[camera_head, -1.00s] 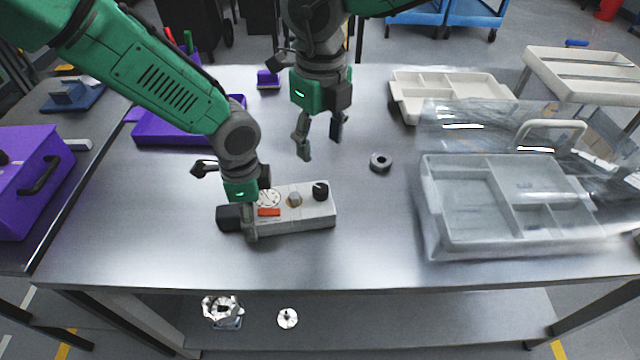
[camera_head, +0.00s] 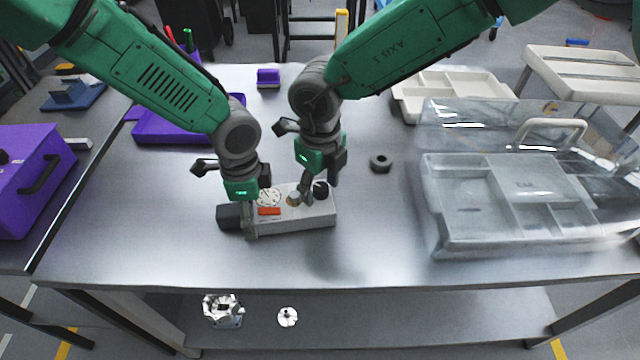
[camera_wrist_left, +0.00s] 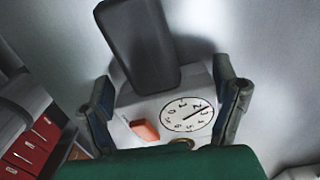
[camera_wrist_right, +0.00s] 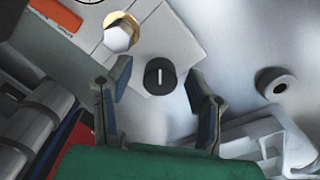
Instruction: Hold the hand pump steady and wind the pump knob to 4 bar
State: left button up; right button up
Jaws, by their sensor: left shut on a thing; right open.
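The hand pump (camera_head: 300,222), a pale grey block with a dark end, lies flat on the table. My left gripper (camera_head: 250,222) is shut across its body near the dark end (camera_wrist_left: 140,45). The round gauge (camera_wrist_left: 188,114) shows in the left wrist view; its needle points to the right side, near the 2 and 3, too small to read exactly. The black pump knob (camera_wrist_right: 160,76) with a white line is at the other end. My right gripper (camera_head: 320,185) is open above it, with its fingers on either side of the knob; contact cannot be told.
A hex fitting (camera_wrist_right: 120,33) with a brass base stands beside the knob. A dark ring (camera_head: 380,162) lies to the right. A clear-lidded organiser (camera_head: 440,245) takes up the right side. A purple tray (camera_head: 170,133) is behind my left arm. The table's front is clear.

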aim_at(319, 186)
grip_shut()
jog(key=shift+n, duration=1)
grip_release()
notch_tip(319, 186, up, 12)
